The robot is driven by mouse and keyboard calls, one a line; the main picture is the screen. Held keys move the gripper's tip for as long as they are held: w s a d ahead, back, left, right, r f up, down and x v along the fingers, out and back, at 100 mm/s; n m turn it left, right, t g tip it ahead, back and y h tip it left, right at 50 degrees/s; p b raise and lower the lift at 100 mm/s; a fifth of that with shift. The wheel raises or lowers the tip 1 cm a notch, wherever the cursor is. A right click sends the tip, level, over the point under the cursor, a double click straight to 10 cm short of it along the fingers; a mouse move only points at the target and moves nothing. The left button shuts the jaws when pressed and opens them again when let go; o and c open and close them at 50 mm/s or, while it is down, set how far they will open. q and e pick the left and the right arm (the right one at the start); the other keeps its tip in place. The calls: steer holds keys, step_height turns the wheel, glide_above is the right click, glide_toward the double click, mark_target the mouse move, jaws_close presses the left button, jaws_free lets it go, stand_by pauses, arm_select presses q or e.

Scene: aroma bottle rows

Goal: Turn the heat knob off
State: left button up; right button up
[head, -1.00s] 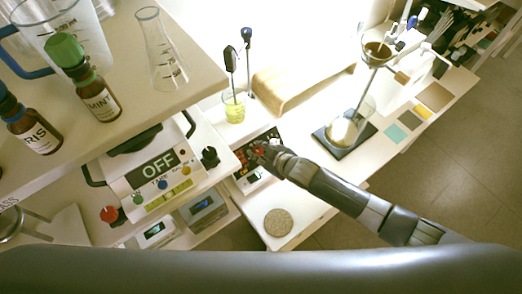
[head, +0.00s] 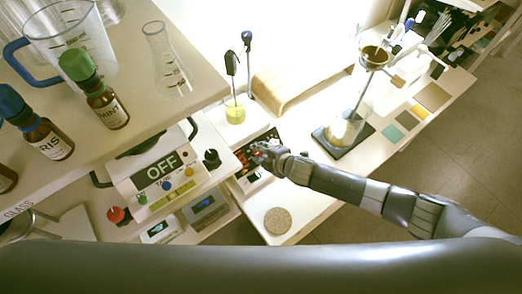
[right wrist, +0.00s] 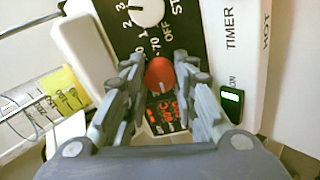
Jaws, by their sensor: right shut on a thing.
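The red heat knob (right wrist: 159,76) sits on the black control panel (right wrist: 199,62) of a white device, above a red-lit display (right wrist: 163,116), in the right wrist view. My right gripper (right wrist: 160,70) is shut on this knob, with one finger on each side. A white knob (right wrist: 146,10) with a number scale and the word OFF is beside it. In the head view my right gripper (head: 259,154) is at the dark panel (head: 242,154) and hides much of it. The heat knob cannot be made out clearly there. My left gripper is not in view.
A device with an OFF sign (head: 161,168) stands left of the panel. A shelf (head: 150,110) with bottles and glassware is above it. A glass stand (head: 345,138) is to the right, and a round disc (head: 278,221) lies in front.

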steer(key=shift+n, duration=1.1)
steer(key=shift+p, duration=0.3)
steer(key=o, duration=1.1)
steer(key=v, duration=1.2)
